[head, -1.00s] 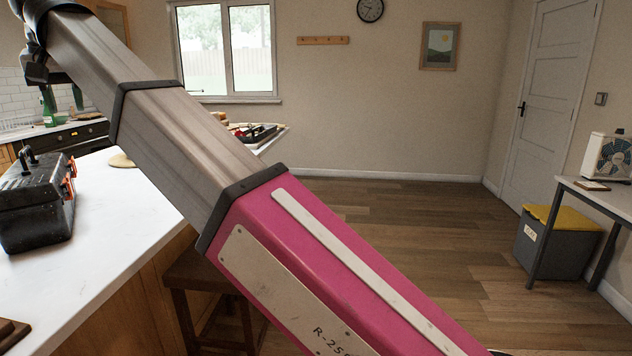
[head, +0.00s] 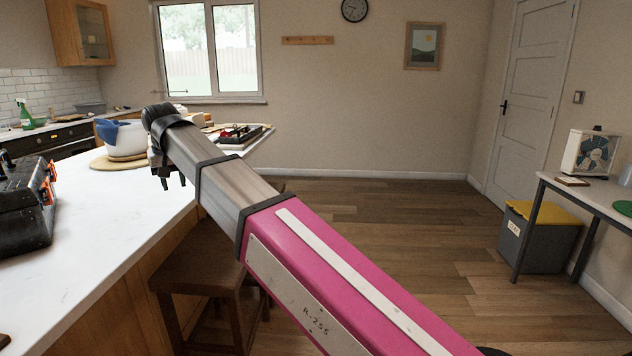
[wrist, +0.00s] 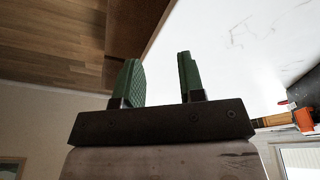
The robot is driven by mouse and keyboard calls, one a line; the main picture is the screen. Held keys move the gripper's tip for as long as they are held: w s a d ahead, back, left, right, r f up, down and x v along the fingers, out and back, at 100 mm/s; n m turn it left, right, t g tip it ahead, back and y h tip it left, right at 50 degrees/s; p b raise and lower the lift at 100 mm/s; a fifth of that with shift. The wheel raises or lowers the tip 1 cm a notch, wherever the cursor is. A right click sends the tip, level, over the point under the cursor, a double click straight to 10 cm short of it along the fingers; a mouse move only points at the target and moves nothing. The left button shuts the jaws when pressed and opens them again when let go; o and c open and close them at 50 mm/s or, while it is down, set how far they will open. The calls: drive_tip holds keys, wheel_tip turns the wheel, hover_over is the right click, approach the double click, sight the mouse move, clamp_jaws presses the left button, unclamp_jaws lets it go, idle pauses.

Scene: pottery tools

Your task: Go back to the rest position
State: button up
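My gripper (wrist: 160,80) shows in the wrist view with its two green-padded fingers apart and nothing between them. In the head view my gripper (head: 172,180) is at the far end of my pink and grey arm, beside the edge of the white counter (head: 110,215). Its fingers point down there and are small and partly hidden by the arm. No thing is held.
A black toolbox (head: 28,205) stands on the counter at left. A white bowl (head: 126,140) with a blue cloth and a tool tray (head: 238,135) are farther back. A wooden stool (head: 215,275) stands below my arm. The floor at right is clear up to a bin (head: 540,240).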

drive_tip(key=w+d+f+m, duration=0.1)
drive_tip(key=w+d+f, duration=0.2)
drive_tip(key=d+f, duration=0.55)
drive_tip(key=w+d+f+m+g+h, duration=0.1)
drive_tip(key=w+d+f, duration=0.3)
drive_tip(key=d+f, duration=0.5)
drive_tip(key=w+d+f+m, duration=0.1)
drive_tip(key=w+d+f, duration=0.2)
drive_tip(key=d+f, duration=0.6)
drive_tip(key=s+d+f+m, duration=0.1)
drive_tip(key=s+d+f, duration=0.2)
drive_tip(key=d+f, duration=0.3)
drive_tip(key=s+d+f+m+g, duration=0.1)
drive_tip(key=s+d+f, duration=0.2)
drive_tip(key=d, duration=1.1)
drive_tip(key=s+d+f+m, duration=0.1)
drive_tip(key=s+d+f, duration=0.2)
drive_tip(key=d+f, duration=0.6)
drive_tip(key=shift+d+f, duration=0.25)
drive_tip(key=shift+d, duration=0.4)
drive_tip(key=shift+s, duration=0.1)
